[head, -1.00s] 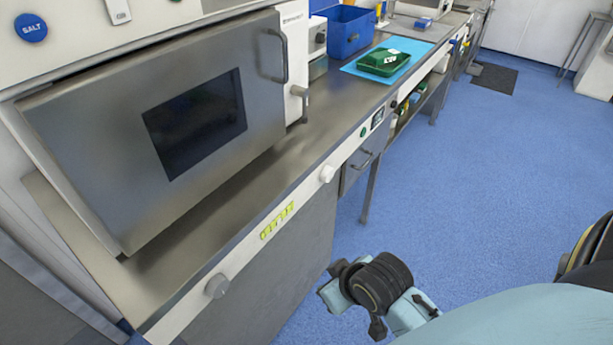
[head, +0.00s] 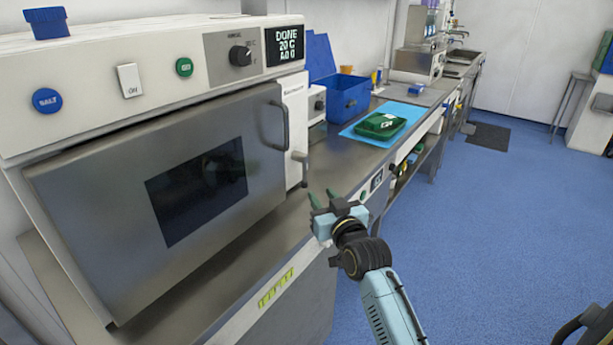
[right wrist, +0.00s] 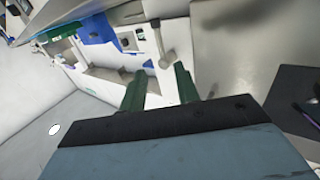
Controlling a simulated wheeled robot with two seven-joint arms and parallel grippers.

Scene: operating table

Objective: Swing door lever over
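The steel door (head: 90,190) of the white oven-like machine has a dark window and appears closed. A curved handle (head: 279,125) is on its right edge. A short grey lever (head: 299,157) sticks out from the white panel just right of the door. My right gripper (head: 323,197) is over the counter edge, below and right of the lever and apart from it. Its green fingers are open and empty. In the right wrist view the open fingers (right wrist: 160,82) point at a white panel with a pale rod (right wrist: 163,45), probably the lever. My left gripper is out of view.
The steel counter (head: 245,245) runs along under the machine. A blue bin (head: 345,98) and a green case (head: 380,125) on a blue mat (head: 402,110) stand further along it. The machine's display (head: 285,45) reads DONE.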

